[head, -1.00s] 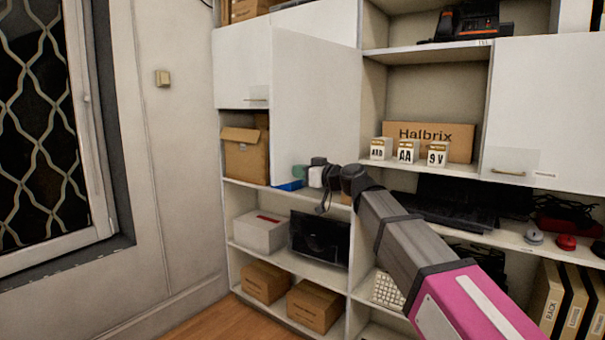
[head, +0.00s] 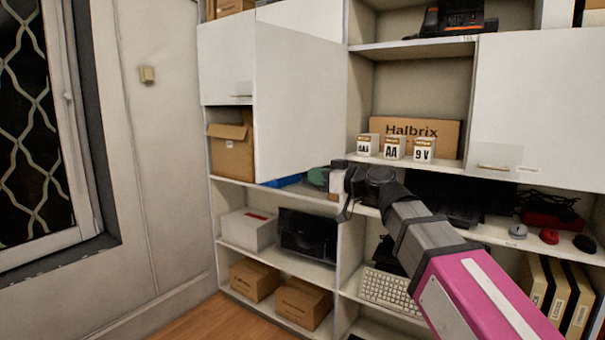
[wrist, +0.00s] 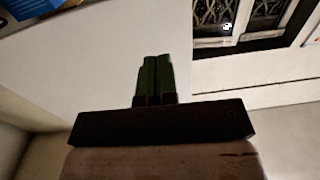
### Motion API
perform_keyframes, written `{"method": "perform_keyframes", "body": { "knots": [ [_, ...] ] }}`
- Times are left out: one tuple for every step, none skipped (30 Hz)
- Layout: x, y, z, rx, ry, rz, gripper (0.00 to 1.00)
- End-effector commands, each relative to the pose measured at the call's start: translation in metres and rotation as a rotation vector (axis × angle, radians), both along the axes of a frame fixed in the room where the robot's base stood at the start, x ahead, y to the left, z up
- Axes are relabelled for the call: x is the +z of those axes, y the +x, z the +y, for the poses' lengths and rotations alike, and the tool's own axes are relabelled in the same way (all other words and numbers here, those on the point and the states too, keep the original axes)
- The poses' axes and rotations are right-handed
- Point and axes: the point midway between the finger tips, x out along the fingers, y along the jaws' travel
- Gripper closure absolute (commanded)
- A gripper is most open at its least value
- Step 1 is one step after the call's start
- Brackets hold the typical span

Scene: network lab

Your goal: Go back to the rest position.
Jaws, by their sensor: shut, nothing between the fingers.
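My gripper shows in the head view (head: 314,178) as green fingers on a white body at the end of my grey and pink arm. It points left, close to the lower right of the open white cabinet door (head: 298,105). In the wrist view, its two green fingers (wrist: 155,60) lie side by side, shut with nothing between them. A white surface is behind them. I cannot tell whether the fingers touch anything.
A blue item (head: 284,181) lies on the shelf left of the gripper. Battery boxes (head: 395,148) stand before the Halbrix carton (head: 416,131). A black screen-like item (head: 307,233), cartons (head: 303,303) and a keyboard (head: 390,291) occupy lower shelves. Floor (head: 205,322) shows at bottom.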

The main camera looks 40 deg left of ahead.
Motion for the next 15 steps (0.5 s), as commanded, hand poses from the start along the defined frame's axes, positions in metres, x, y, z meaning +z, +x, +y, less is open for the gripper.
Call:
{"method": "perform_keyframes", "body": {
  "knots": [
    [-0.001, -0.001, -0.009, -0.002, 0.000, 0.000, 1.00],
    [-0.001, -0.002, -0.012, -0.001, 0.000, 0.000, 1.00],
    [-0.001, -0.002, -0.015, 0.000, 0.000, 0.000, 1.00],
    [-0.001, -0.002, -0.017, 0.000, 0.000, 0.001, 1.00],
    [-0.001, -0.003, -0.018, 0.000, 0.000, 0.001, 1.00],
    [-0.001, -0.003, -0.020, 0.001, -0.001, 0.001, 1.00],
    [0.000, -0.003, -0.021, 0.001, 0.000, 0.001, 1.00],
    [0.000, -0.003, -0.021, 0.001, -0.001, 0.001, 1.00],
    [0.000, -0.003, -0.022, 0.001, -0.001, 0.001, 1.00],
    [0.000, -0.002, -0.022, 0.001, -0.001, 0.001, 1.00],
    [0.000, -0.002, -0.022, 0.001, 0.000, 0.001, 1.00],
    [0.000, -0.002, -0.022, 0.000, -0.001, 0.001, 1.00],
    [-0.001, -0.001, -0.022, -0.001, -0.003, 0.002, 1.00],
    [-0.003, 0.000, -0.023, -0.004, -0.007, 0.004, 1.00],
    [-0.008, 0.004, -0.025, -0.011, -0.018, 0.008, 1.00]
  ]
}}
